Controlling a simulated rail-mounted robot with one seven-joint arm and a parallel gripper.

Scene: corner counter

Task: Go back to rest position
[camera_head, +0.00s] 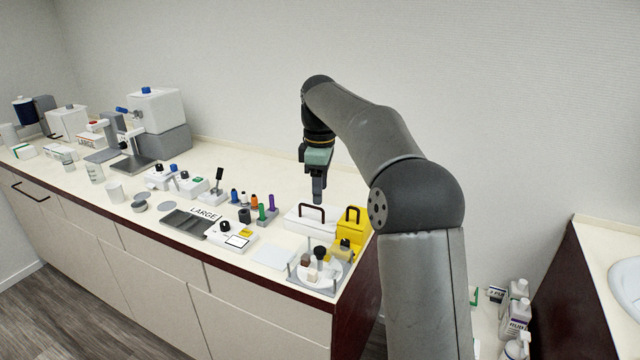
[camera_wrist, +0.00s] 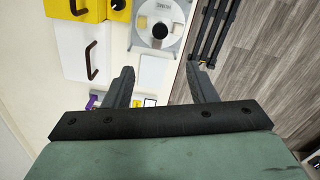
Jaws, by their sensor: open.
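My gripper (camera_head: 318,190) hangs pointing down above the counter (camera_head: 235,165), over the area by the white box with a dark handle (camera_head: 308,222). In the wrist view, my gripper (camera_wrist: 163,85) shows two dark fingers spread apart with nothing between them. It is open and empty. The white box also shows in the wrist view (camera_wrist: 72,50), to the left of the fingers.
A round grey tray (camera_head: 322,278) with small items sits at the counter's front right corner. Coloured vials (camera_head: 262,212), a dark tray (camera_head: 188,224) and several devices stand to the left. White bottles (camera_head: 517,318) are at the lower right. The wall behind is bare.

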